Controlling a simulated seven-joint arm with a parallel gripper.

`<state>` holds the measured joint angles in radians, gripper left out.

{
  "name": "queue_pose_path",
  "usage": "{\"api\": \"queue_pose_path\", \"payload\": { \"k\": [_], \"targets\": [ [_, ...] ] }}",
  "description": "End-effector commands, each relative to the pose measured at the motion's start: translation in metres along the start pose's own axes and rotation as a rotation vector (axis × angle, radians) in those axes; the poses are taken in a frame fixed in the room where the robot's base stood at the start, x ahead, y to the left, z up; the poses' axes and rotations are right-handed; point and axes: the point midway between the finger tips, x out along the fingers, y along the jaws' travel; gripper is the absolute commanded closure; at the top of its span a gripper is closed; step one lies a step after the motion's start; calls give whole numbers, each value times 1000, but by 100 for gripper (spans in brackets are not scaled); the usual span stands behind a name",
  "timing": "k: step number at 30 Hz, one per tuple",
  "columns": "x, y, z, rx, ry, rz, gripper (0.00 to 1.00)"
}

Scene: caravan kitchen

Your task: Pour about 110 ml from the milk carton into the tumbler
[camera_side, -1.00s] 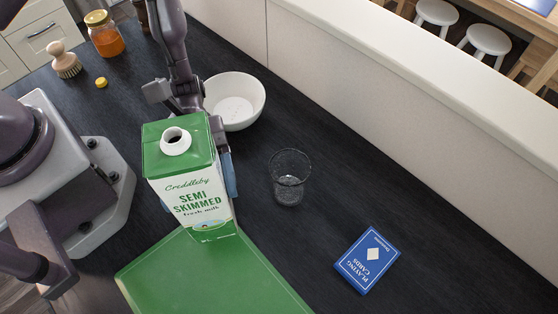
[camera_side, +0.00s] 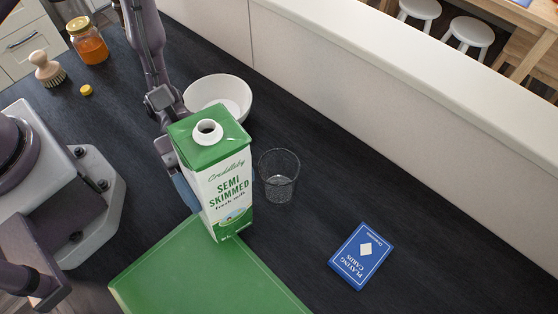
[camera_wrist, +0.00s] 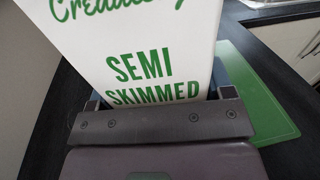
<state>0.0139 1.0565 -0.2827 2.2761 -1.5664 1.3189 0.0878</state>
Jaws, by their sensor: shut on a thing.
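The green and white milk carton (camera_side: 222,182) is near the middle of the side view, roughly upright, its round white spout uncapped. My gripper (camera_side: 184,178) is shut on the carton's sides; the carton hides part of it. In the wrist view the carton (camera_wrist: 140,50) fills the upper middle, above my gripper (camera_wrist: 155,112). The clear glass tumbler (camera_side: 278,176) stands upright on the dark worktop, just right of the carton, and looks empty. I cannot tell how high the carton's base is above the worktop.
A green board (camera_side: 205,278) lies in front of the carton. A white bowl (camera_side: 222,92) stands behind. A blue card box (camera_side: 361,255) lies at right. A honey jar (camera_side: 88,42), brush (camera_side: 48,70) and yellow cap (camera_side: 86,90) are at back left. A low wall (camera_side: 400,130) edges the worktop.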

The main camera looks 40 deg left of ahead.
Motion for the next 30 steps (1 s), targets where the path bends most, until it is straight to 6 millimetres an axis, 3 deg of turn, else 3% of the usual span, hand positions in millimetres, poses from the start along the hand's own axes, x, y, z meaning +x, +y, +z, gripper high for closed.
{"api": "queue_pose_path", "payload": {
  "k": [30],
  "targets": [
    [0,-5,-11,-647,3,-4,60]
  ]
}}
